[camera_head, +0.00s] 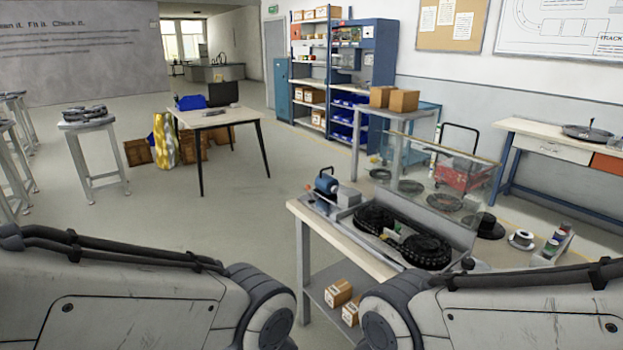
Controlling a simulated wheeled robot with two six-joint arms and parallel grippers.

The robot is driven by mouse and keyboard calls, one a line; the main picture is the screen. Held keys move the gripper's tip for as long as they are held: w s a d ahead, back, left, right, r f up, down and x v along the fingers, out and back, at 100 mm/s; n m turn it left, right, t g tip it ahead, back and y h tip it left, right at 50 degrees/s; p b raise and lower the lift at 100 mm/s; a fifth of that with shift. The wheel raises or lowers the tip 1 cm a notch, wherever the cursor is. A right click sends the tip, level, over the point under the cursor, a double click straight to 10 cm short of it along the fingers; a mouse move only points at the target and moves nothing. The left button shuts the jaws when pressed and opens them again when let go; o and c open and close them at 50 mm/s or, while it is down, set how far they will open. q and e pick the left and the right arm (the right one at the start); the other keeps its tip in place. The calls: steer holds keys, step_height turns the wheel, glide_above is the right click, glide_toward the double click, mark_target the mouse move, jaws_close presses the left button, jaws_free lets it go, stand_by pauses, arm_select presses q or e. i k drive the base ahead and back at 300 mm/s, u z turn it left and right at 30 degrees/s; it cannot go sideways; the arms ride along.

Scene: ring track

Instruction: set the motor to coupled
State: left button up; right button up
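A small blue motor (326,186) stands at the left end of a workbench (312,216) on my right. A grey block (348,196) sits beside it. A machine with two black ring-shaped tracks (425,251) lies on the bench to the right of the motor, with a clear raised cover (440,178) behind it. I cannot tell from here whether the motor is coupled. Both of my arms show at the bottom of the view, apart from the bench top. Neither of my grippers is in view.
Spools (521,239) and black discs lie on the bench's right part. Cardboard boxes (338,293) sit on its lower shelf. A white table (215,117) stands farther back. Open floor (215,225) lies left of the bench. Stools (92,155) stand at far left.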

mark_target(326, 186)
steer(key=u, duration=0.6)
steer(key=i, duration=2.8)
steer(key=z, duration=0.9)
steer(key=i, duration=0.5)
steer(key=z, duration=0.3)
